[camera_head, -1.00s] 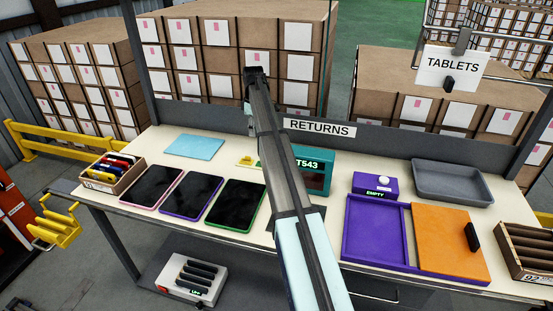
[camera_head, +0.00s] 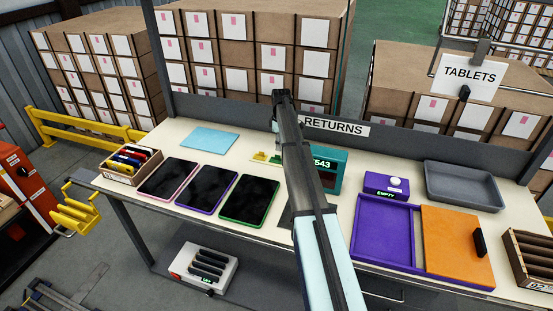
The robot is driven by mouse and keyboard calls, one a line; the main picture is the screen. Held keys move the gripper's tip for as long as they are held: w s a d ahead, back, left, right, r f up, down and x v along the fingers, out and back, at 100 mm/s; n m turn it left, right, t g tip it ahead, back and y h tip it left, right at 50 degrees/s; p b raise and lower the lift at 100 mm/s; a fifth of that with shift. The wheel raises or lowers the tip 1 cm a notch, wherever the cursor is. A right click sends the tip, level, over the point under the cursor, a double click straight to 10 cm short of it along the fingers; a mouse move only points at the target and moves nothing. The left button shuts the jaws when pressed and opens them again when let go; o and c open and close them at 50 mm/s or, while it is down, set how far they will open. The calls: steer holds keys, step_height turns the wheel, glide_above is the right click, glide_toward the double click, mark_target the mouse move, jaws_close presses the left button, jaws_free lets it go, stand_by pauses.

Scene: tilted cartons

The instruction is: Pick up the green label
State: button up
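A small green patch (camera_head: 276,160) lies on the table, just left of the teal device and beside a small yellow item (camera_head: 260,156). It may be the green label, but it is partly hidden by my arm and too small to be sure. The teal device (camera_head: 338,160) shows "543" on its top, its left part covered by my arm. My gripper (camera_head: 276,125) is at the far end of the arm, above the back of the table. Its fingers are mostly hidden, and I cannot see whether it holds anything.
Tablets with pink, purple (camera_head: 208,190) and green edges lie left of my arm. To the right are a purple tray (camera_head: 362,240), an orange panel (camera_head: 452,240), a purple "EMPTY" box (camera_head: 380,184) and a grey tray (camera_head: 440,168). A RETURNS panel (camera_head: 380,140) edges the table's back.

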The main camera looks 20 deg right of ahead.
mark_target(276, 159)
steer(key=shift+a+f+p, duration=0.1)
steer(key=shift+f+p, duration=1.15)
steer(key=shift+f, duration=1.6)
jaws_close()
